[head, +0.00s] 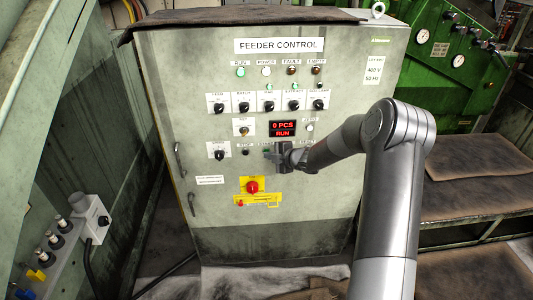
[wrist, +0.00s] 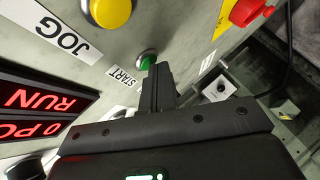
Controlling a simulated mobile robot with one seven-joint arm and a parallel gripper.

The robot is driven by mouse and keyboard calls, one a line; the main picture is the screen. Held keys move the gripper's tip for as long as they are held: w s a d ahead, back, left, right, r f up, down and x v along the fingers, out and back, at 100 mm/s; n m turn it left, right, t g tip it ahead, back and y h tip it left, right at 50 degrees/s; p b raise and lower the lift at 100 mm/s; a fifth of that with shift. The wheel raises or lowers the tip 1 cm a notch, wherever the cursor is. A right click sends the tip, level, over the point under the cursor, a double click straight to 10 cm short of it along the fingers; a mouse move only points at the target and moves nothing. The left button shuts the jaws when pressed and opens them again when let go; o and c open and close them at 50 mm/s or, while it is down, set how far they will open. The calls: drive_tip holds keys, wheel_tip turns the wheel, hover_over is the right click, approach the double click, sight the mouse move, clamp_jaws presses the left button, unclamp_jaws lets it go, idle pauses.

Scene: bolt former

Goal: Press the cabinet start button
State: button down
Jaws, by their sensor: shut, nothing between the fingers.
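The grey-green cabinet (head: 325,190) labelled FEEDER CONTROL stands in the middle of the head view. In the wrist view the green start button (wrist: 148,60), in a metal ring, sits beside its START label (wrist: 122,77). My gripper (wrist: 159,68) is shut and empty, its fingertips at the button and covering part of it. Whether they touch it, I cannot tell. In the head view my gripper (head: 270,153) is at the cabinet front below the display and mostly hides the button. The red display (head: 283,129) reads 0 PCS and RUN. The RUN lamp (head: 241,72) is lit green.
A yellow button (wrist: 109,11) by the JOG label and a red knob (wrist: 247,11) are near my fingers in the wrist view. The red switch (head: 252,187) sits lower on the cabinet. Several black selector knobs line the panel above. A green machine (head: 470,60) stands behind at right.

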drive_tip(key=shift+s, duration=0.85)
